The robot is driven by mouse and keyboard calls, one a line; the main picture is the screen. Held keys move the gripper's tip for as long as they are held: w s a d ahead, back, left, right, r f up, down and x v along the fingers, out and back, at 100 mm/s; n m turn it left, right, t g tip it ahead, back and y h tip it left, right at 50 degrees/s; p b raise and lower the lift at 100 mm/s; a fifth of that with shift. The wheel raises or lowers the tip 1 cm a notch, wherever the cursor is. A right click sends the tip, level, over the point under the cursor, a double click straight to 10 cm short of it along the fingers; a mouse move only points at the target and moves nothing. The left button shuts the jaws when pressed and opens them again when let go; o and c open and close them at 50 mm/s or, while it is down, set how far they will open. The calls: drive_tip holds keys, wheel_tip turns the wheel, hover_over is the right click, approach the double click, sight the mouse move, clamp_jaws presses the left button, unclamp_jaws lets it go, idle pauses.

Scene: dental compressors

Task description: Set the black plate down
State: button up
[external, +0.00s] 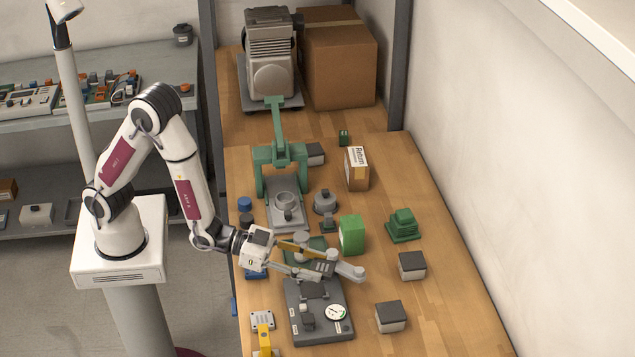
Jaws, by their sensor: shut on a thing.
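My gripper (335,262) reaches in from the left over the middle of the wooden bench, above the back edge of a dark grey gauge unit (333,334). Its fingers are shut on a small, flat dark piece, the black plate (322,268). The fingers and my wrist hide part of the plate. The plate appears held above the bench; I cannot tell its exact height or whether it touches the gauge unit. A dark green block (318,243) lies just behind the gripper, partly covered by it.
A bright green box (351,235) stands close behind the fingers. A green press (281,155) with a grey base is further back. Two dark-topped blocks (412,265) (391,317) and a green stepped part (403,226) are at right. A yellow-grey device (263,328) is front left. The right bench edge is clear.

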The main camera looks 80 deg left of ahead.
drive_tip(key=s+d, duration=0.2)
drive_tip(key=s+d+f, duration=0.1)
drive_tip(key=s+d, duration=0.3)
drive_tip(key=shift+s+d+f, duration=0.25)
drive_tip(key=shift+f, duration=0.05)
drive_tip(key=s+n+y, duration=0.1)
drive_tip(key=s, duration=0.1)
drive_tip(key=s+f+y, duration=0.1)
drive_tip(key=s, duration=0.2)
drive_tip(key=s+a+n+y, duration=0.1)
drive_tip(key=s, duration=0.2)
drive_tip(key=shift+s+a+f+n+t, duration=0.1)
drive_tip(key=shift+s+f+n+t, duration=0.1)
drive_tip(key=shift+f+n+t, duration=0.15)
drive_tip(key=a+r+n+y, duration=0.1)
drive_tip(key=a+n+y, duration=0.2)
drive_tip(key=a, duration=0.6)
drive_tip(key=y, duration=0.2)
drive_tip(key=shift+s+r+n+y, duration=0.15)
drive_tip(key=shift+s+n+y, duration=0.15)
drive_tip(key=shift+s+n, duration=0.05)
drive_tip(key=shift+f, duration=2.9)
drive_tip(key=shift+f, duration=0.1)
